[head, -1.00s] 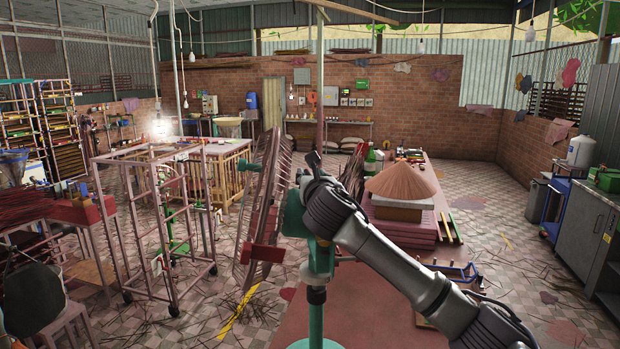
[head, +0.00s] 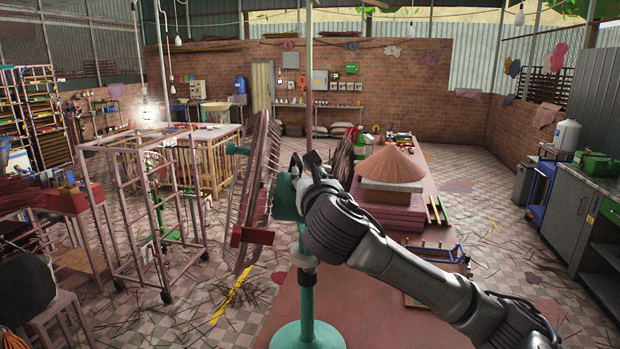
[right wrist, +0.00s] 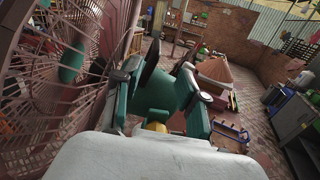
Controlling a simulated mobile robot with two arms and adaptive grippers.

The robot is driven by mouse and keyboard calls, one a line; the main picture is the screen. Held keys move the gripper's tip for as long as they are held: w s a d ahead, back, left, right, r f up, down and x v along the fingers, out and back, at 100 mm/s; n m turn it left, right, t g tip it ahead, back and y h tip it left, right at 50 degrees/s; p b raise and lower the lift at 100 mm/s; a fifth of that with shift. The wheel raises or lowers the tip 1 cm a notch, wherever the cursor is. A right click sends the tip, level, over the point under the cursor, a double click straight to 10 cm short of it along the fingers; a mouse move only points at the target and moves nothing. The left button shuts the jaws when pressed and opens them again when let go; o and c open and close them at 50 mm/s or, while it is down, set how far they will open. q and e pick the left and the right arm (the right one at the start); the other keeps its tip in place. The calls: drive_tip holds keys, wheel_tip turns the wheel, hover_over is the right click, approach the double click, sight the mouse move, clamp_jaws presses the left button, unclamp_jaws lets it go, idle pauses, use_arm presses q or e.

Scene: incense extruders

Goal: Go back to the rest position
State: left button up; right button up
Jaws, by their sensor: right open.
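My right gripper (head: 303,165) is beside the teal motor housing (head: 287,197) of a standing fan. In the right wrist view its two fingers are spread apart (right wrist: 160,72), with the teal fan housing (right wrist: 155,98) showing between and beyond them. I cannot tell whether the fingers touch it. Nothing is held. The fan's pinkish wire cage (head: 258,190) faces left, and its teal round base (head: 307,334) stands at the bottom of the head view. My right arm crosses in front of the table from the lower right. My left gripper is not in view.
A reddish table (head: 370,310) runs away behind the arm, bearing a conical hat (head: 392,165) on stacked pink blocks. A metal frame rack (head: 112,215) on wheels stands left of the fan. Tiled floor (head: 490,185) is fairly open to the right, before the grey cabinet (head: 573,222).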

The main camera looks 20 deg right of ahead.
drive_tip(key=shift+s, duration=0.3)
